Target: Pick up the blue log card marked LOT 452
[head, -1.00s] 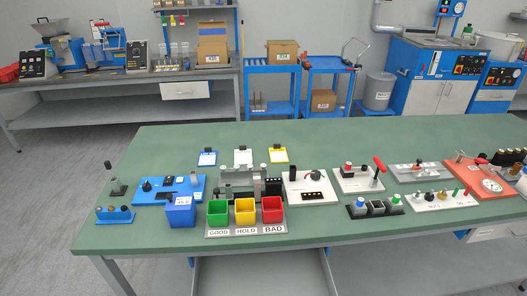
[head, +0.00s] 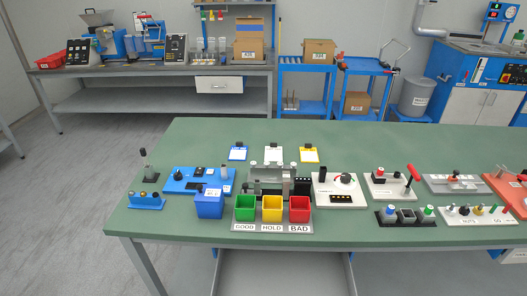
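The blue log card (head: 238,154) lies near the back of the green table, left of a white card (head: 273,154) and a yellow card (head: 309,154). Each card has a dark clip at its top edge. The print on the cards is too small to read, so I cannot confirm LOT 452. Neither of my grippers shows in the head view.
The green table (head: 400,143) is clear behind and to the right of the cards. In front of them stand a grey fixture (head: 270,181), a blue box (head: 209,204), and green (head: 245,208), yellow (head: 272,208) and red (head: 299,209) bins labelled GOOD, HOLD and BAD.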

